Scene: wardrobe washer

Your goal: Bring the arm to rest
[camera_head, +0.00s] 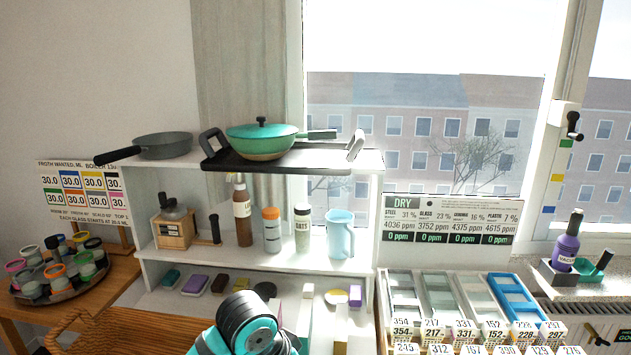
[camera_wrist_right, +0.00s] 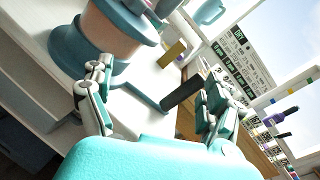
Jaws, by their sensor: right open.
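My right gripper (camera_wrist_right: 155,100) shows in the right wrist view with its two fingers spread wide apart. It is open, and I see nothing gripped in it. A dark block-shaped piece with a teal strip (camera_wrist_right: 183,92) appears beyond and between the fingers, and I cannot tell whether it touches them. A teal and black link of my own arm (camera_head: 247,322) rises at the bottom of the head view, in front of the lower shelf. Its gripper is not visible there. My left gripper is not in view.
A white shelf unit (camera_head: 147,270) holds a grey pan (camera_head: 162,146), a black tray (camera_head: 290,165) with a teal lidded pan (camera_head: 262,142), bottles and a light blue jug (camera_head: 340,235). Sorting bins (camera_head: 440,295) stand right. A wooden table (camera_head: 15,307) with jars stands left.

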